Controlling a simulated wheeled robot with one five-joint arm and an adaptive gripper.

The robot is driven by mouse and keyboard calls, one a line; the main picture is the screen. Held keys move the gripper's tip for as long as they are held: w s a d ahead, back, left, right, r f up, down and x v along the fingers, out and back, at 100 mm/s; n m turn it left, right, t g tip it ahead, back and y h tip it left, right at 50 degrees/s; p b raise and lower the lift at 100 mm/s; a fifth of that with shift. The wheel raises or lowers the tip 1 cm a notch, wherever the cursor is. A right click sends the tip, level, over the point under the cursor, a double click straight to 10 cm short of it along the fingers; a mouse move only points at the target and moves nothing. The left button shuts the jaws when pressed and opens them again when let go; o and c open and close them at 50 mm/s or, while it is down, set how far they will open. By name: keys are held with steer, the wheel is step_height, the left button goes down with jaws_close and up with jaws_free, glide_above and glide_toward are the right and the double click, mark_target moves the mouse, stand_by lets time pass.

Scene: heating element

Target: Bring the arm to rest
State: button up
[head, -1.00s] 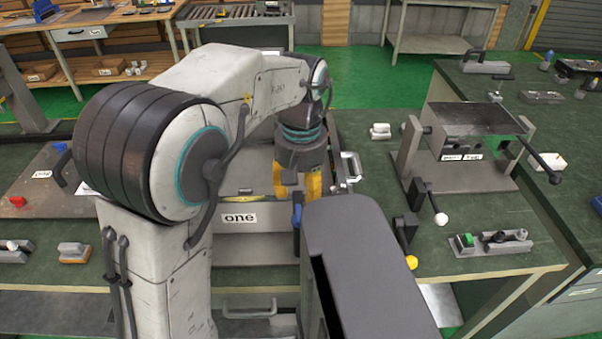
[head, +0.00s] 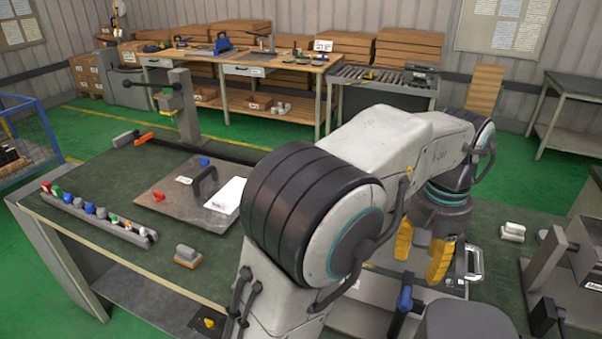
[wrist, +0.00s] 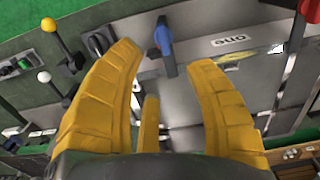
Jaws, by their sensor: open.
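My white and black arm (head: 380,150) reaches from the lower middle to the right in the head view, its wrist pointing down. My gripper (head: 420,270) has yellow fingers that stand apart above the grey box-like fixture on the green bench. In the wrist view my gripper (wrist: 170,95) is open, with nothing between its fingers. Beyond the fingertips there, a blue-handled lever (wrist: 164,40) and the fixture's label "one" (wrist: 228,41) show. The fixture (head: 375,305) is partly hidden by my arm in the head view.
A metal plate (head: 165,205) with a black handle lies on the bench at left. A rail of coloured knobs (head: 95,212) runs along the bench's left edge. A grey clamp-like device (head: 545,270) stands at right. A wooden workbench (head: 240,60) is behind, with green floor between.

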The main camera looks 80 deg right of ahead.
stand_by(0.4)
steer(key=f+m, duration=0.1)
steer(key=f, duration=0.1)
steer(key=w+a+f+m, duration=0.1)
steer(key=f+m, duration=0.2)
steer(key=f, duration=0.1)
steer(key=shift+w+a+f, duration=0.2)
steer(key=shift+a, duration=0.05)
steer(key=w+a+f+n+h, duration=0.1)
steer(key=w+a+n, duration=0.25)
steer(key=w, duration=0.85)
steer(key=w+a+n, duration=0.3)
steer(key=w+n, duration=0.1)
steer(key=w, duration=0.8)
steer(key=w+a+r+n+t, duration=0.1)
steer(key=w+a+n+t, duration=0.1)
steer(key=w+a+n, duration=0.5)
steer(key=w+a+r+n+t+y, duration=0.1)
steer(key=w+a+n, duration=0.6)
steer(key=a, duration=0.8)
steer(key=shift+r+n+t, duration=0.5)
steer(key=shift+r+n, duration=0.15)
steer(key=shift+n, duration=0.3)
